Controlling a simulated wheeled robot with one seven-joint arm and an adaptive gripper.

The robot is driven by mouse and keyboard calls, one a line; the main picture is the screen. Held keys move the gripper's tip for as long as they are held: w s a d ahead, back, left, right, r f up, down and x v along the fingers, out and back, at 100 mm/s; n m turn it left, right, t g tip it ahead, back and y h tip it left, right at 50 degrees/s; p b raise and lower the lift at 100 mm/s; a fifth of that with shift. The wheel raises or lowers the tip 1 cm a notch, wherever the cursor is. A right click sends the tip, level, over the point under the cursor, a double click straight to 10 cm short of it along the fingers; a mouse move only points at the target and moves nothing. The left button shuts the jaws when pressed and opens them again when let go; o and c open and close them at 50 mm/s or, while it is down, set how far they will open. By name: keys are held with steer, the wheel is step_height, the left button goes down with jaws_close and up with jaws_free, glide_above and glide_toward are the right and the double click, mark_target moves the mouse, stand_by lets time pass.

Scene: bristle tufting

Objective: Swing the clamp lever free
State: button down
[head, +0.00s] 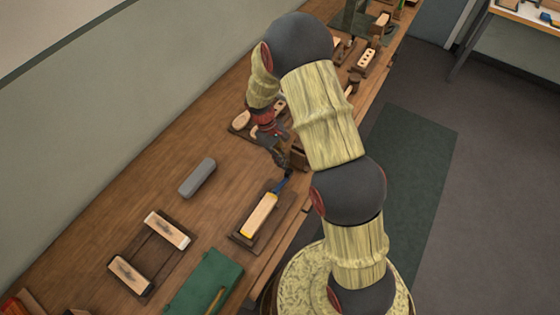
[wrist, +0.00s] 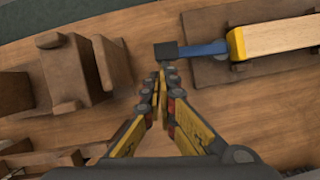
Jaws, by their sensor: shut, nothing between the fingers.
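The clamp lever (wrist: 204,48) is a blue bar with a dark square end, at the upper middle of the wrist view. It reaches left from a yellow clamp piece (wrist: 237,45) at the end of a pale wooden block (wrist: 280,36). In the head view the blue lever (head: 281,184) points up and right from the pale block (head: 259,215), which lies on a dark base board (head: 238,238). My gripper (wrist: 163,74) is shut and empty, its fingertips just below the lever's dark end in the wrist view. I cannot tell whether they touch. In the head view my gripper (head: 283,160) is partly hidden.
A brown wooden fixture (wrist: 75,75) stands left of my gripper in the wrist view. In the head view, a grey rounded bar (head: 197,178), a frame with two pale blocks (head: 152,246) and a green mat (head: 205,279) lie on the bench. Bare bench surrounds the grey bar.

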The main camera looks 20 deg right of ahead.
steer(key=d+m, duration=0.1)
steer(key=s+m+y+p, duration=0.1)
steer(key=s+d+m, duration=0.1)
steer(key=shift+s+d+r+m+p, duration=0.1)
steer(key=shift+s+d+m+p, duration=0.1)
steer(key=shift+d+m+p, duration=0.15)
steer(key=s+m+y, duration=0.1)
steer(key=m, duration=0.1)
steer(key=s+d+m+p, duration=0.1)
steer(key=m, duration=0.1)
steer(key=shift+s+d+y, duration=0.15)
steer(key=shift+s+y, duration=0.25)
steer(key=s+m, duration=0.2)
steer(key=s+m+y+p, duration=0.1)
steer(key=m, duration=0.1)
steer(key=shift+s+d+y, duration=0.2)
steer(key=shift+s+y, duration=0.1)
steer(key=shift+s, duration=0.1)
steer(key=s+m, duration=0.1)
steer(key=s+m+t+p, duration=0.1)
steer(key=m, duration=0.1)
steer(key=shift+s+a+y, duration=0.2)
steer(key=shift+a+y, duration=0.1)
steer(key=shift+y, duration=0.1)
steer(key=shift+s+a+m, duration=0.25)
steer(key=shift+s+m, duration=0.3)
steer(key=shift+m, duration=0.3)
steer(key=shift+t, duration=0.3)
